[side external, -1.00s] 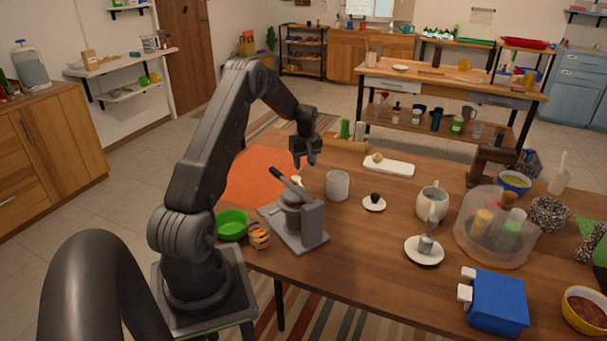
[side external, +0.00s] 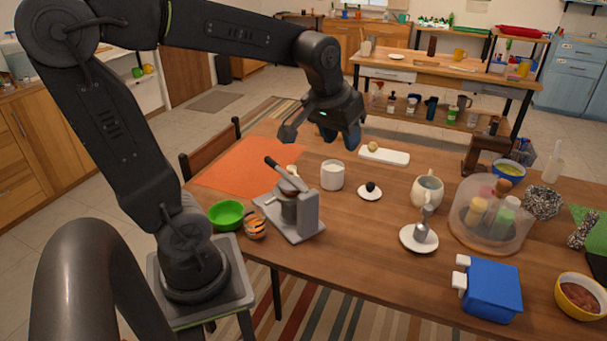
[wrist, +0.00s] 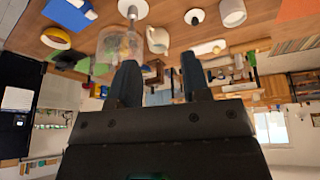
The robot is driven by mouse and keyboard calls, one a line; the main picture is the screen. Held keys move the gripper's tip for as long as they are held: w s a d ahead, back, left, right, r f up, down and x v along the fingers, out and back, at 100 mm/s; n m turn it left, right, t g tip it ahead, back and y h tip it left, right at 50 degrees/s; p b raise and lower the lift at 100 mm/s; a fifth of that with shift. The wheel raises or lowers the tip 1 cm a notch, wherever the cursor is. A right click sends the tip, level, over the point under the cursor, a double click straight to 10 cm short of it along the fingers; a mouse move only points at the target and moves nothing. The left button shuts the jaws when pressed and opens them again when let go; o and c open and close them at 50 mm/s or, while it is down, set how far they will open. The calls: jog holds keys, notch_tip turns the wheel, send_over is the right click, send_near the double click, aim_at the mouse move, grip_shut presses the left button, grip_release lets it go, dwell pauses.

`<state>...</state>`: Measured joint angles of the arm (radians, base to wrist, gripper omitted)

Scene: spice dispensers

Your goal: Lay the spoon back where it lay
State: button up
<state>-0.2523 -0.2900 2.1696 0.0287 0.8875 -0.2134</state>
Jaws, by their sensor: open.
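My gripper (side external: 322,135) is open and empty above the far side of the wooden table, near the white board. Its two dark fingers also show apart in the wrist view (wrist: 159,64), with nothing between them. I cannot pick out a spoon with certainty. A grey metal piece with an upright handle (side external: 424,229) stands on a white saucer (side external: 407,243) at the front right; it may be a scoop or spoon. A small cream-coloured piece (side external: 292,169) shows behind the grey press, mostly hidden, and I cannot tell what it is.
The grey press (side external: 308,214), white cup (side external: 332,176), small saucer with a dark knob (side external: 369,195), cream mug (side external: 427,191) and clear dome (side external: 490,226) stand on the table. A blue box (side external: 492,289) is front right. The orange mat (side external: 245,168) has bare room.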

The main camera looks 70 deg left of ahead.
jog(key=s+d+f+m+t+h, duration=0.1)
jog(key=s+d+m, duration=0.4)
jog(key=s+d, duration=0.3)
jog(key=s, duration=0.3)
jog(key=shift+d+t, duration=0.15)
jog(key=shift+t, duration=0.15)
